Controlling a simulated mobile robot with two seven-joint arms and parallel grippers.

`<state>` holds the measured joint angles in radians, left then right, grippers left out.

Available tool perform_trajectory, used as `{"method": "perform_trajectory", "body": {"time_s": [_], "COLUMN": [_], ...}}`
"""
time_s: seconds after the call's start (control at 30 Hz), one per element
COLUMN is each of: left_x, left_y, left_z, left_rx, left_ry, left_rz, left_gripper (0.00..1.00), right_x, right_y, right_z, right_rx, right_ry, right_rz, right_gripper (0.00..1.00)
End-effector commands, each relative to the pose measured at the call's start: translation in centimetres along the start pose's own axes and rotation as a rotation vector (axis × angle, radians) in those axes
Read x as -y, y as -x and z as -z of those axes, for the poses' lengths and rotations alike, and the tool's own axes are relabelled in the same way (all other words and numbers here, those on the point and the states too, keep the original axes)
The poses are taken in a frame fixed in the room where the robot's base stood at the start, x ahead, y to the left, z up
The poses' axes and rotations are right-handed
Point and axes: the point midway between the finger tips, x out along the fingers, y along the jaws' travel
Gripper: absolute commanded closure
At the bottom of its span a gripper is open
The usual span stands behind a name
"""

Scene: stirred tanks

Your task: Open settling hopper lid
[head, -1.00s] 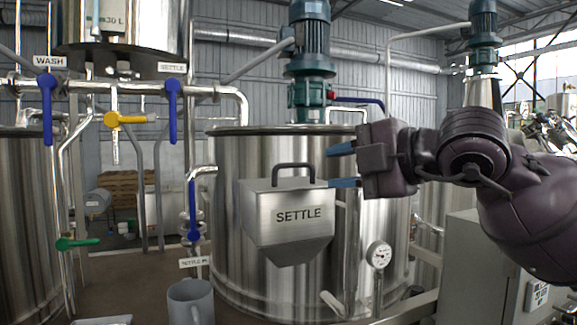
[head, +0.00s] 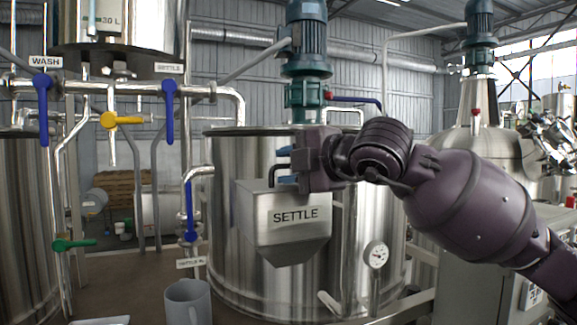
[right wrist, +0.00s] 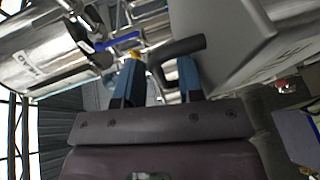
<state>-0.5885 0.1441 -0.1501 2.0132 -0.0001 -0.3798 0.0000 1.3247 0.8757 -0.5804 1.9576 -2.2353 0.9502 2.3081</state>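The settling hopper (head: 296,222) is a steel box with a sloped bottom marked SETTLE, on the front of the large steel tank. Its lid carries a dark bar handle (head: 272,174), now mostly hidden behind my right gripper in the head view. My right gripper (head: 285,166) is at the handle, its blue fingers pointing left. In the right wrist view the dark handle (right wrist: 180,47) reaches between the tips of the two spread blue fingers (right wrist: 160,75). The fingers look apart, with a gap around the bar. The lid looks closed. My left gripper is not in view.
Pipes with blue valve levers (head: 170,112), a yellow lever (head: 121,120) and a green lever (head: 73,245) stand at the left. A grey jug (head: 187,303) is below them. A round gauge (head: 377,255) is right of the hopper.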

Motion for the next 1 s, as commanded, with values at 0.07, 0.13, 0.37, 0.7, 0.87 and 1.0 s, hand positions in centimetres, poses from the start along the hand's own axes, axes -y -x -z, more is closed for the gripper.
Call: {"method": "perform_trajectory", "body": {"time_s": [0.07, 0.13, 0.37, 0.7, 0.87, 1.0], "left_x": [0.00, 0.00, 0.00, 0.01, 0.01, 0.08], "left_y": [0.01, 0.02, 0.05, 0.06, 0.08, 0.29], "left_z": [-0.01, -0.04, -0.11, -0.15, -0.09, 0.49], "left_rx": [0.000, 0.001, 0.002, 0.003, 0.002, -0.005], "left_ry": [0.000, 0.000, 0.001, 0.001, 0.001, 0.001], "left_rz": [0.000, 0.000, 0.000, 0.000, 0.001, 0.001], "left_gripper": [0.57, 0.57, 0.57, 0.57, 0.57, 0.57], "right_x": [0.02, 0.03, 0.04, 0.05, 0.00, -0.42], "right_y": [-0.30, -0.40, -0.39, -0.37, -0.35, -0.30], "right_z": [0.01, 0.02, 0.02, 0.01, 0.01, 0.09], "right_rx": [0.000, -0.001, -0.001, -0.001, -0.001, -0.001], "right_ry": [0.000, 0.000, 0.000, -0.001, -0.001, -0.008], "right_rz": [0.000, 0.000, 0.000, 0.000, 0.002, 0.017], "right_gripper": [0.65, 0.65, 0.68, 1.00, 1.00, 1.00]}}
